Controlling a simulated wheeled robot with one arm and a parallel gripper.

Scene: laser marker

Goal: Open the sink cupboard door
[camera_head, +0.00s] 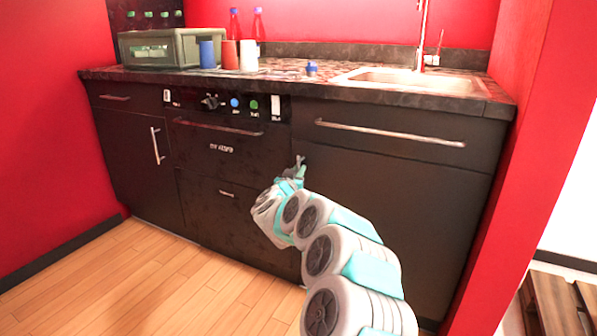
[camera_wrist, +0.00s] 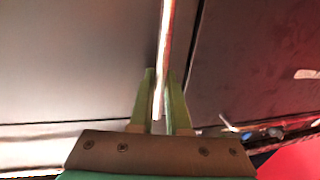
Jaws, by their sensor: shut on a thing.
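The sink cupboard door (camera_head: 405,215) is the large dark panel under the sink (camera_head: 400,78). It looks closed or nearly so in the head view. My gripper (camera_head: 298,170) is at the upper left edge of this door. In the wrist view my gripper (camera_wrist: 160,88) has its two green fingers on either side of a shiny bar handle (camera_wrist: 165,35), shut on it. The handle's tip (camera_head: 299,160) shows just above the gripper in the head view; the rest is hidden by my arm.
A dark oven front (camera_head: 222,150) with knobs and a drawer below are left of my gripper. A drawer with a long handle (camera_head: 390,133) is above the door. A red wall (camera_head: 530,130) stands close on the right. The wooden floor (camera_head: 150,275) in front is clear.

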